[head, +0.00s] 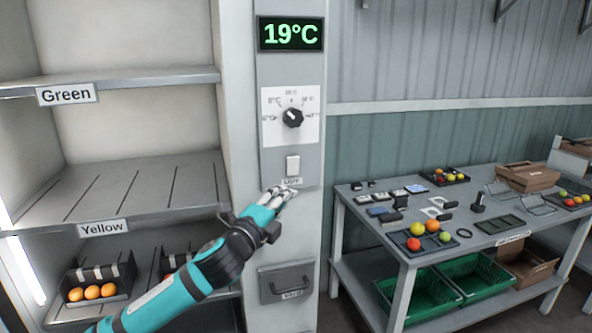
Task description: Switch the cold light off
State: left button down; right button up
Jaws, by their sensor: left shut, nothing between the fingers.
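A white light switch (293,165) sits on the grey control panel, above a small label that reads roughly "LIGHT". My left gripper (290,191) is shut and empty, with its tips just below the switch and over part of the label. I cannot tell whether the fingertips touch the panel. A bright strip light (22,270) glows at the left edge of the shelf unit. My right gripper is out of view.
Above the switch are a black dial (292,117) and a green display (290,34) reading 19°C. A drawer handle (287,285) is below. Shelves labelled Green and Yellow stand left. A cluttered table (345,196) with tomatoes and trays stands right.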

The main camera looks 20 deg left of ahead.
aim_at(296, 171)
pick_arm(q)
jog(key=p+x, duration=0.1)
jog(key=x, duration=0.2)
jog(key=a+p+x, duration=0.1)
jog(key=x, duration=0.2)
jog(key=p+x, duration=0.1)
jog(key=x, duration=0.3)
jog(key=shift+w+a+r, duration=0.25)
jog(key=shift+w+a, duration=0.05)
jog(key=shift+a, duration=0.05)
jog(key=shift+w+a, duration=0.4)
jog(key=shift+w, duration=0.05)
jog(key=p, duration=0.3)
jog(key=shift+w+a+r+n+g+p, duration=0.2)
jog(key=shift+n+g+p, duration=0.1)
jog(key=shift+g+p, duration=0.1)
jog(key=shift+d, duration=0.1)
